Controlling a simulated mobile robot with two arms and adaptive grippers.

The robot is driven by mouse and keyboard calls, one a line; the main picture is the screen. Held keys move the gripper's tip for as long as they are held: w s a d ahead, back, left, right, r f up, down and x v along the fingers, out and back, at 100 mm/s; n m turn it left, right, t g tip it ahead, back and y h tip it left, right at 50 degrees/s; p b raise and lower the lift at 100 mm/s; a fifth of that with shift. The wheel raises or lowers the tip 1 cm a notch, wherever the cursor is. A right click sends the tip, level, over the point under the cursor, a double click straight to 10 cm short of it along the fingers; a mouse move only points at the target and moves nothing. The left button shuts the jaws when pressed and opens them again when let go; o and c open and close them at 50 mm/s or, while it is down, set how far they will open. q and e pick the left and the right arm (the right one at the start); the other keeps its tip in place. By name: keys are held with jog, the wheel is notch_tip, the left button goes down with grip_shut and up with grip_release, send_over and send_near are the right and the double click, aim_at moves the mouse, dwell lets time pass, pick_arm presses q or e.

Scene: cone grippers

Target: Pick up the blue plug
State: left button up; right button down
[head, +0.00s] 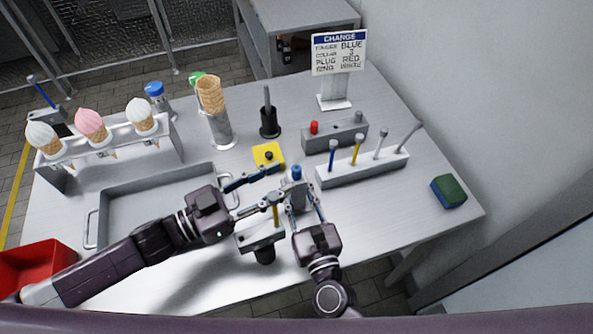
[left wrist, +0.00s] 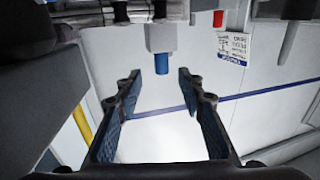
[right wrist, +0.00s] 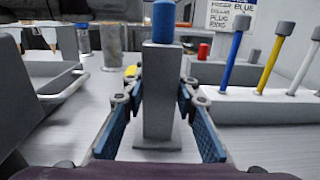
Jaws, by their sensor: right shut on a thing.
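The blue plug (head: 297,172) sits in the top of an upright grey block (head: 295,190). My right gripper (head: 302,198) is shut on this block below the plug, one finger on each side. In the right wrist view the plug (right wrist: 164,20) stands above the fingers on the block (right wrist: 157,95). My left gripper (head: 280,184) is open and empty, its fingertips pointing at the block from the left. In the left wrist view the plug (left wrist: 165,64) appears upside down, beyond and between the open fingers, apart from them.
A sign (head: 339,53) stands at the back. A white rack (head: 365,172) with coloured rods is right of the block. A yellow pad (head: 267,152), a metal tray (head: 150,205) and a small stand (head: 245,240) with a yellow rod lie nearby. A green-blue sponge (head: 449,190) is far right.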

aim_at(296, 167)
pick_arm(q)
jog(key=shift+x, duration=2.8)
jog(key=shift+w+a, duration=0.1)
jog(key=c, duration=0.9)
